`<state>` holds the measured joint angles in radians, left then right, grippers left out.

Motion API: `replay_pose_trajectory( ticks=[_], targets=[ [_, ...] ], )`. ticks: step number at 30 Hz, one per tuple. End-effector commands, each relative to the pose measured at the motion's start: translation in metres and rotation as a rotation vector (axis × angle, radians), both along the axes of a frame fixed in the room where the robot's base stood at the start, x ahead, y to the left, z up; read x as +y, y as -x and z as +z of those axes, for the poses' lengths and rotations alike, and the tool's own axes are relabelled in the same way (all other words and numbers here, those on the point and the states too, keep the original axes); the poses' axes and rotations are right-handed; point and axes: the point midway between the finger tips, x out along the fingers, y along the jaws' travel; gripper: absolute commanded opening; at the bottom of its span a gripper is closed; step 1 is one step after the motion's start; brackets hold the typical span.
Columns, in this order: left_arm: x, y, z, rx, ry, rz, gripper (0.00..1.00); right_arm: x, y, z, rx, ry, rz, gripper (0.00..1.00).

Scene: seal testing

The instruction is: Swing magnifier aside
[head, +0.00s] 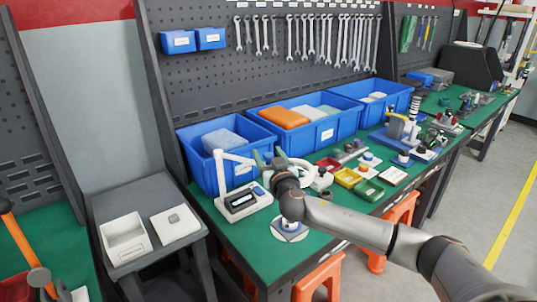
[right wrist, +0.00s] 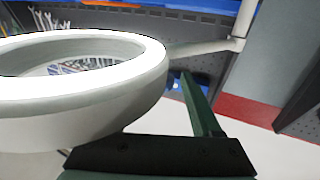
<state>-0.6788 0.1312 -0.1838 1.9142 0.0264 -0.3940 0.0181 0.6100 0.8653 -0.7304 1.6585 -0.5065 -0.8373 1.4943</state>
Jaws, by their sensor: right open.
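The magnifier is a white ring on a thin white jointed arm. My right gripper (head: 268,157) is open beside the ring, near the arm. One green finger shows right of the ring in the wrist view; contact is unclear. My left gripper is not in view.
Large blue bins (head: 305,138) line the back of the green bench. Small red, yellow and green trays (head: 368,190) and a blue fixture (head: 420,145) lie right of the ring. A side stand (head: 125,238) holds white trays.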

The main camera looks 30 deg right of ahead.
Motion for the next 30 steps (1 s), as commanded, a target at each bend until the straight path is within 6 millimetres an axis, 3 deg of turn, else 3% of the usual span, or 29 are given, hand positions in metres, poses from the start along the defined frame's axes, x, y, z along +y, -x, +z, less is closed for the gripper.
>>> replay_pose_trajectory(
  ticks=[7,24,30],
  targets=[
    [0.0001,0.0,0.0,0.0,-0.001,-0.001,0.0,0.0,-0.0003,-0.0003,0.0,0.0,0.0,0.65],
    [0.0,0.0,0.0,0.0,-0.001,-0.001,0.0,-0.0003,0.0,-0.0003,0.0,0.0,-0.001,0.01],
    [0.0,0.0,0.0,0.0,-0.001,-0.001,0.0,-0.0003,0.0,-0.0003,0.0,0.001,-0.001,0.0]
  ],
)
